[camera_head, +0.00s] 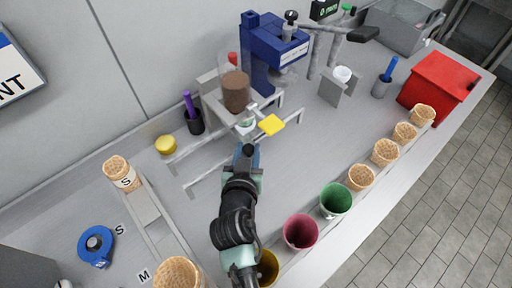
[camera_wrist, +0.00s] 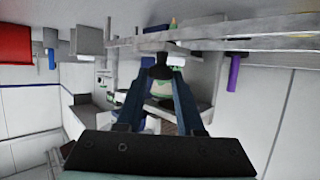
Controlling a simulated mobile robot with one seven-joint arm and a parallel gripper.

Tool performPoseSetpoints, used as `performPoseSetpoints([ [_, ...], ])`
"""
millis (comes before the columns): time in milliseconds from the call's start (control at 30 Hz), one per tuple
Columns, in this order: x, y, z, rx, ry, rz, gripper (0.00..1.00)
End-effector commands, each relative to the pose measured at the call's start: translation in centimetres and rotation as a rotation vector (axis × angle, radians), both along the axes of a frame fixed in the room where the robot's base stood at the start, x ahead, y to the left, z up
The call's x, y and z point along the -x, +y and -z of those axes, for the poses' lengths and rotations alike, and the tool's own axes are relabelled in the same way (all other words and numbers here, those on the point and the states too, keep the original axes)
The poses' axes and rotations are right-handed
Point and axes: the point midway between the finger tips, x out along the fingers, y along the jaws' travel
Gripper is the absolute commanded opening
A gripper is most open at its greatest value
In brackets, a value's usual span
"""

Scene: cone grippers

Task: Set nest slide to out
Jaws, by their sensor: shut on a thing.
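The nest slide (camera_head: 243,124) is a light grey piece among the grey rails (camera_head: 195,187) at the centre of the bench. A small white and green round thing sits at it. My gripper (camera_head: 248,150) is at the near side of the slide, low over the bench. In the wrist view my gripper's blue fingers (camera_wrist: 161,75) converge on a dark knob (camera_wrist: 161,61) and are shut on it. A white and green round part (camera_wrist: 161,88) shows between the fingers. The knob is hidden by the fingers in the head view.
A clear hopper with brown contents (camera_head: 236,92) and a blue press (camera_head: 272,55) stand behind. A yellow tab (camera_head: 271,125) is just right of the slide. Several cones and coloured cups, including a green cup (camera_head: 335,200), line the front right. A red box (camera_head: 437,84) is far right.

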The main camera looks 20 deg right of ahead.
Motion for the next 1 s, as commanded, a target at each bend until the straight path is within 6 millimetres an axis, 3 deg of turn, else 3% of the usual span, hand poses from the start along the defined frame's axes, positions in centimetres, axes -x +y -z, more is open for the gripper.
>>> performPoseSetpoints([
  [267,0.1,0.1,0.1,-0.003,0.003,0.003,0.00],
  [300,0.1,0.1,0.1,-0.003,0.003,0.003,0.38],
  [467,0.1,0.1,0.1,-0.002,0.002,0.003,0.66],
  [800,0.3,0.2,0.0,-0.002,0.001,0.002,0.66],
  [1000,2.1,1.1,-0.7,-0.002,0.002,0.000,0.66],
])
